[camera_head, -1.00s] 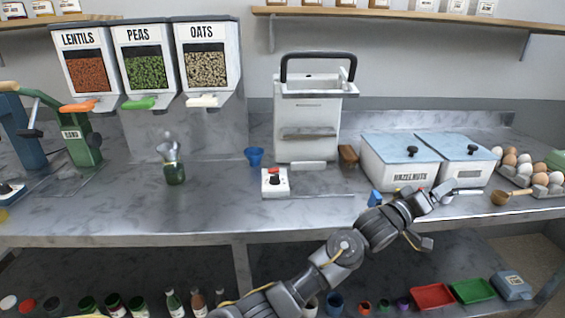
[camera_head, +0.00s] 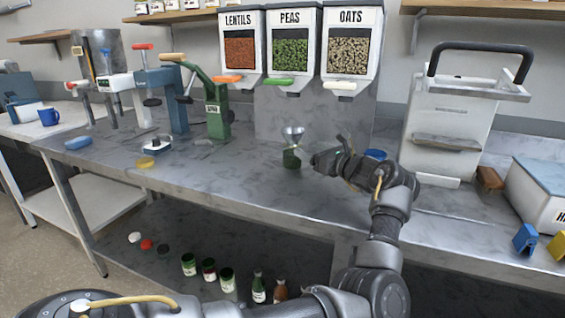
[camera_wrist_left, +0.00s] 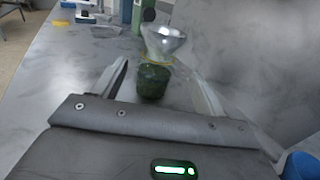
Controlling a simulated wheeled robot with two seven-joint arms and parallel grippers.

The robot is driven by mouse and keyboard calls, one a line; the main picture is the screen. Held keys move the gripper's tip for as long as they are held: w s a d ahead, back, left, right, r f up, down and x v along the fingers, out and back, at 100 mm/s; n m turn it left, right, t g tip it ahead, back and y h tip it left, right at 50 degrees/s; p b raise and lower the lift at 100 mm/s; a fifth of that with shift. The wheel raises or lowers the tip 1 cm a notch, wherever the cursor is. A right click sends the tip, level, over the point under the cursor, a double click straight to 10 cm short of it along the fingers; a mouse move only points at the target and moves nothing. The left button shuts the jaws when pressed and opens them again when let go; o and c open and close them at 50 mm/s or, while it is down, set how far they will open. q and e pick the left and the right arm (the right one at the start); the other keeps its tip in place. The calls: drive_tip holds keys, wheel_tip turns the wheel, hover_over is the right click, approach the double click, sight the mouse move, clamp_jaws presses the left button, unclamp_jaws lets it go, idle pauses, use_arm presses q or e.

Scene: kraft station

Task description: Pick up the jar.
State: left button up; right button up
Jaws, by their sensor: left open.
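A small dark green glass jar (camera_head: 291,159) stands upright on the grey worktop, below the dispensers. My left gripper (camera_head: 329,154) is open and empty, just right of the jar in the head view. I cannot tell whether the jar's near side is between the fingertips. My right gripper is not in view.
Dispensers of lentils (camera_head: 240,50), peas (camera_head: 290,50) and oats (camera_head: 346,52) hang behind the jar. A green hand press (camera_head: 217,112) stands to its left. A blue cup (camera_head: 375,155) is behind my left arm. The worktop left of the jar is mostly clear.

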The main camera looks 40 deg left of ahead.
sight(298, 143)
use_arm(q)
drive_tip(key=shift+a+r, duration=0.15)
drive_tip(key=shift+a, duration=0.15)
drive_tip(key=shift+w+a+p, duration=0.2)
drive_tip(key=shift+a, duration=0.65)
drive_tip(key=shift+w+a+p, duration=0.15)
drive_tip(key=shift+a+p, duration=0.05)
drive_tip(key=shift+a, duration=0.7)
drive_tip(key=shift+w+a+p, duration=0.2)
drive_tip(key=shift+a, duration=0.65)
drive_tip(key=a, duration=0.3)
drive_tip(key=a+p, duration=0.1)
drive_tip(key=a, duration=0.1)
drive_tip(key=shift+w, duration=0.35)
drive_tip(key=shift+d, duration=0.1)
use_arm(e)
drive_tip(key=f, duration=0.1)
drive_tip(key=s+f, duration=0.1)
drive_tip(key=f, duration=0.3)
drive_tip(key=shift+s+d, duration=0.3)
use_arm(q)
drive_tip(key=c, duration=1.3)
